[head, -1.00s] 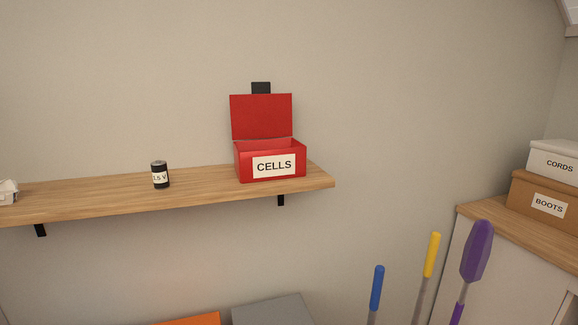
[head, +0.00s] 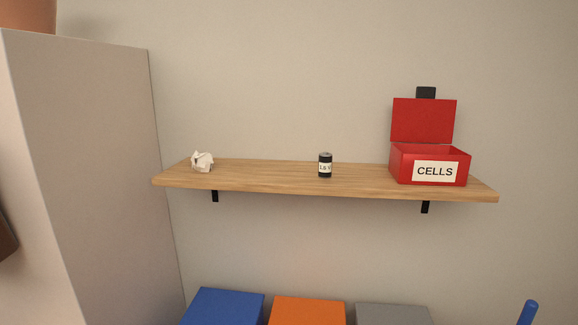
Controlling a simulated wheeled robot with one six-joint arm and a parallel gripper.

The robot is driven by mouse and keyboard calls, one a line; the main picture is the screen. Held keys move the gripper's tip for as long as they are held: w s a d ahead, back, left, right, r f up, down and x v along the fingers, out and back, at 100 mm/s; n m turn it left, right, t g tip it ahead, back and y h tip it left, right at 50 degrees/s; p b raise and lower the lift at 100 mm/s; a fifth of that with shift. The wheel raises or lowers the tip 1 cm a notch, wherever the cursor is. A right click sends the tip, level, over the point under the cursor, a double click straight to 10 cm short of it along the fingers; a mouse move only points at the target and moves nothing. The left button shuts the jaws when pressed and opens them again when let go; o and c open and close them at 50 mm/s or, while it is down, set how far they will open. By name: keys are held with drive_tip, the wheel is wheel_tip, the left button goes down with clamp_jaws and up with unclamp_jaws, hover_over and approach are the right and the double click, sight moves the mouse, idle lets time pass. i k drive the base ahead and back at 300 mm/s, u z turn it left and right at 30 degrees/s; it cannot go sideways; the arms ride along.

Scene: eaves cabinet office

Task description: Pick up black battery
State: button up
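The black battery (head: 325,172) stands upright near the middle of the wooden wall shelf (head: 270,178), close to its front edge. It has a pale label with partly readable dark print. Bare shelf surrounds it on both sides. My gripper is not in the head view.
A red box labelled CELLS (head: 403,165) stands with its lid up at the shelf's right end. A crumpled white paper ball (head: 202,162) lies near the left end. A tall cabinet (head: 90,150) rises at left. Blue (head: 225,306), orange (head: 307,311) and grey (head: 392,314) items sit below.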

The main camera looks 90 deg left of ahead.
sight(325, 159)
drive_tip(key=k, duration=0.8)
drive_tip(key=u, duration=2)
